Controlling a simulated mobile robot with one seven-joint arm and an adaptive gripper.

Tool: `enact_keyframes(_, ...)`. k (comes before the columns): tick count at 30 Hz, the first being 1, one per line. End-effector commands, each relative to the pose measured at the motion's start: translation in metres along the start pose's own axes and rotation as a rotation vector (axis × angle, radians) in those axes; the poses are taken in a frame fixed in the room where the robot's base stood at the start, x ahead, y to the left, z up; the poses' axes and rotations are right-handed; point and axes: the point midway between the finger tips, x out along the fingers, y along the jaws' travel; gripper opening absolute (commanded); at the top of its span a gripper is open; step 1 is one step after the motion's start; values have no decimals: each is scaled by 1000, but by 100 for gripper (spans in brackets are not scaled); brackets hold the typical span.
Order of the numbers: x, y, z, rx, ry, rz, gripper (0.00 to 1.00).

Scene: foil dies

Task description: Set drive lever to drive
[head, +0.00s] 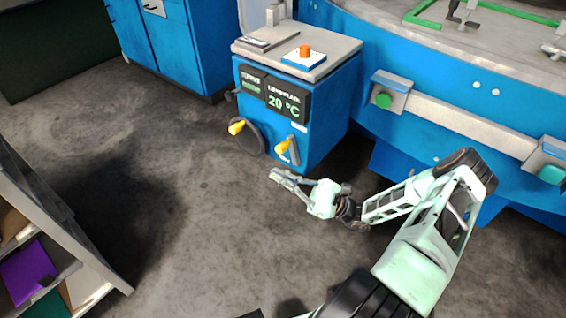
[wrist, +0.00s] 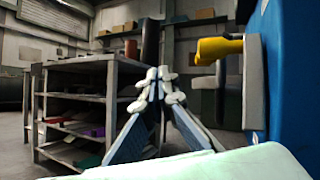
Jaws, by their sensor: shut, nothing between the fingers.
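A blue control cabinet (head: 320,125) stands in the middle of the head view. A lever with a yellow handle (head: 283,147) sits on a pale upright plate on its front, and I take it for the drive lever; its marks are too small to read. A yellow handle on a pale plate also shows in the wrist view (wrist: 218,48), at the upper right, apart from the fingers. My gripper (head: 275,175) is shut and empty, in front of the cabinet and below the lever. Its closed fingertips show in the wrist view (wrist: 160,78), left of the handle and lower.
A dark handwheel with a yellow knob (head: 237,127) is left of the lever. The cabinet has a display reading 20 °C (head: 284,104) and an orange button (head: 305,50) on top. A shelf rack (head: 60,225) stands at left. The floor between is clear.

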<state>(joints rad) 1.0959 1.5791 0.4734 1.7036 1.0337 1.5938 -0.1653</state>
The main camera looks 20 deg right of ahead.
Motion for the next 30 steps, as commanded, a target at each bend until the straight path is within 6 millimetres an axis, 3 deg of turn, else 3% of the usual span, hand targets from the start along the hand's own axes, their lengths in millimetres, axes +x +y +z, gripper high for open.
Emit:
enact_keyframes(1,-12,0,-14,12,-43,-72,0)
enact_keyframes(6,-38,-9,-31,26,-163,-268,0)
enact_keyframes(14,-57,-16,-39,27,-242,-401,0)
enact_keyframes(20,-38,-24,-33,28,-244,-402,0)
enact_keyframes(30,15,-47,-21,29,-243,-400,0)
